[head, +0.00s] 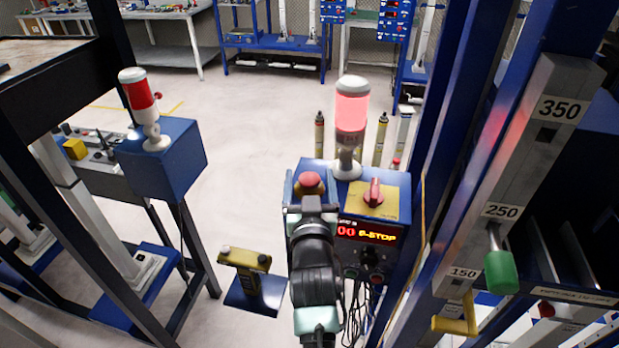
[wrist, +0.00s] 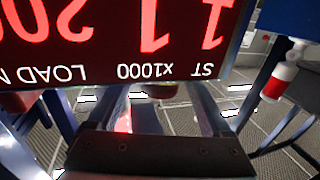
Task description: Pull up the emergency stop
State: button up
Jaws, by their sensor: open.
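The emergency stop is a red mushroom button (head: 310,182) on a yellow base, on top of a blue control box (head: 395,183) in the head view. My gripper (head: 311,196) is at the near side of the button, its fingers apart and overlapping the button's lower part. In the wrist view my gripper (wrist: 160,100) has its two fingers spread, pointing away.
The box's display (head: 368,233) reads "E-STOP" in part. A lit red beacon (head: 351,110) and a red rotary knob (head: 374,191) stand close by on the box. A blue post with a scale (head: 510,190) and green handle (head: 501,272) is at right.

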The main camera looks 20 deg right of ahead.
grip_shut()
dwell(0.4)
jog(key=shift+r, duration=0.85)
grip_release()
jog(key=shift+f, duration=0.1)
